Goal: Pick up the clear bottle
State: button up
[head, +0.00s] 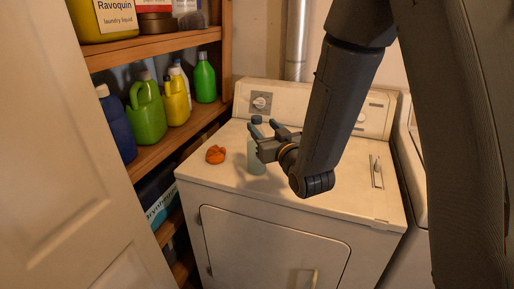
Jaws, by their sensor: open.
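A clear, bluish bottle (257,160) with a dark cap stands upright on top of the white dryer (215,178). My gripper (256,141) is open at the bottle's upper part, and its fingers overlap the bottle in the head view. One finger hides part of the bottle between its cap and its body. I cannot tell whether the bottle is between the fingers or just behind them, or whether they touch it.
An orange crumpled item (215,154) lies on the dryer, left of the bottle. Wooden shelves (150,48) at left hold several bottles, including a green jug (147,115). A door (60,150) fills the left foreground. The dryer top is clear towards the right.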

jog(key=shift+a+p+x, duration=0.15)
jog(key=shift+p+x, duration=0.75)
jog(key=shift+x, duration=1.05)
jog(key=shift+a+p+x, duration=0.15)
jog(key=shift+p+x, duration=0.75)
jog(key=shift+x, duration=1.05)
jog(key=shift+s+r, duration=0.1)
jog(key=shift+c, duration=0.4)
grip_shut()
